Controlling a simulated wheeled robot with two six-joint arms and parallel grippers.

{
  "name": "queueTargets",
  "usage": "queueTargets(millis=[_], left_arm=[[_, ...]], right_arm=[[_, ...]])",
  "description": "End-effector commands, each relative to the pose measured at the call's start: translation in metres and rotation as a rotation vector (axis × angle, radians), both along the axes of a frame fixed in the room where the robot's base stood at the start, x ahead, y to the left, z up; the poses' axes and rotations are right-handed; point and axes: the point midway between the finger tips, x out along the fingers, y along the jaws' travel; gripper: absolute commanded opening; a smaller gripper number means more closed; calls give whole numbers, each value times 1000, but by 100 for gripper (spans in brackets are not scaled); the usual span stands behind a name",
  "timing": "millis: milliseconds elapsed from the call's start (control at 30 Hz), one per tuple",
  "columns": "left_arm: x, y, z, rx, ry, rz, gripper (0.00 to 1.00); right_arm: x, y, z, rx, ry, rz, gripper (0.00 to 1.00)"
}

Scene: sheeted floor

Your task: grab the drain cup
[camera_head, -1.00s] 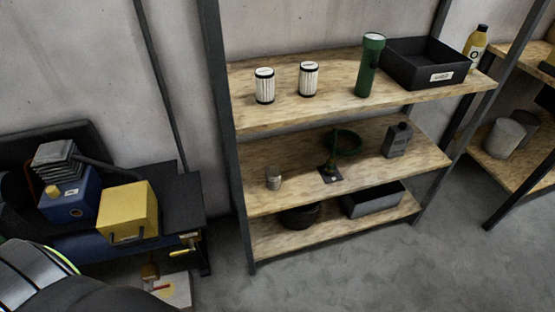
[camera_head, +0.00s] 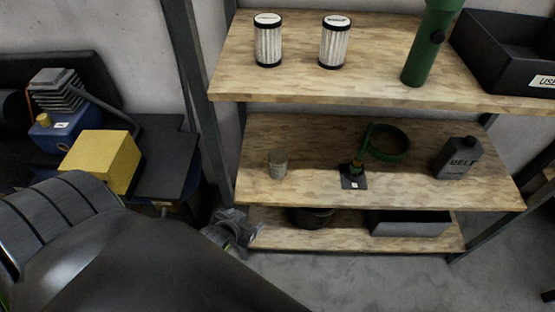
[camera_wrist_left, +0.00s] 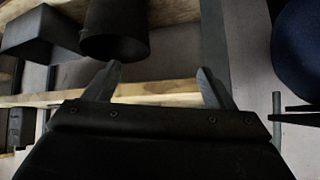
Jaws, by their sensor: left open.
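A round black open container (camera_head: 311,217), the likely drain cup, sits on the bottom shelf, partly shaded by the shelf above. It also shows in the left wrist view (camera_wrist_left: 114,30), beyond the fingers. A small grey metal cup (camera_head: 278,163) stands upright on the middle shelf; no label tells which of the two is the drain cup. My left gripper (camera_head: 240,230) is open and empty at the left end of the bottom shelf, apart from the black container. Its two fingers show spread in the left wrist view (camera_wrist_left: 160,74). My right gripper is out of view.
A grey tray (camera_head: 410,224) is right of the black container. The middle shelf (camera_head: 320,190) overhangs both. A dark rack post (camera_head: 196,90) stands close to my left arm. The middle shelf also holds a green funnel (camera_head: 386,142) and a grey bottle (camera_head: 458,158).

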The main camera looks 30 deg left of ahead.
Motion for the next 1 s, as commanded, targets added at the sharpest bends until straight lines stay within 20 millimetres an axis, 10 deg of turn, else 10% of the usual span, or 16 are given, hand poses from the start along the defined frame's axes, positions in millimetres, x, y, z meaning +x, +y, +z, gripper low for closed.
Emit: queueTargets(millis=[400,1000], left_arm=[[41,-11,120,-6,-438,-3,77],[135,3,93,-5,-457,-4,77]], right_arm=[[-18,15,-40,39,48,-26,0],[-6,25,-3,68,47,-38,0]])
